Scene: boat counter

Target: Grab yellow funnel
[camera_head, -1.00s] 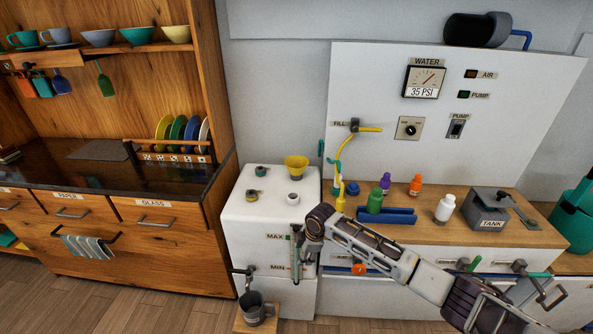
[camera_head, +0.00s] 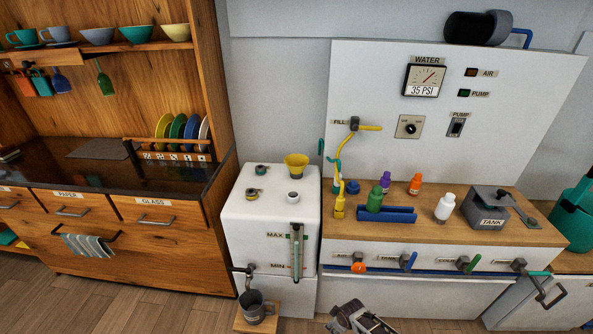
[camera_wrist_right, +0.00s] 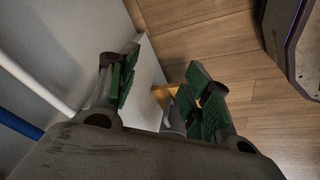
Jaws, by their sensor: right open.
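The yellow funnel (camera_head: 296,162) sits upright on top of the white water tank (camera_head: 260,222), towards its back right corner. My right arm shows only as a small part at the bottom edge of the head view, low in front of the counter and well below the funnel. In the right wrist view my right gripper (camera_wrist_right: 160,90) is open, with green finger pads apart and nothing between them. The funnel is not in the wrist view. My left gripper is not in view.
A grey mug (camera_head: 254,309) stands under the tank's tap on a small wooden stand. Bottles, including a white bottle (camera_head: 445,206), and a blue tray (camera_head: 388,216) are on the counter right of the tank. Wooden floor is clear in front.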

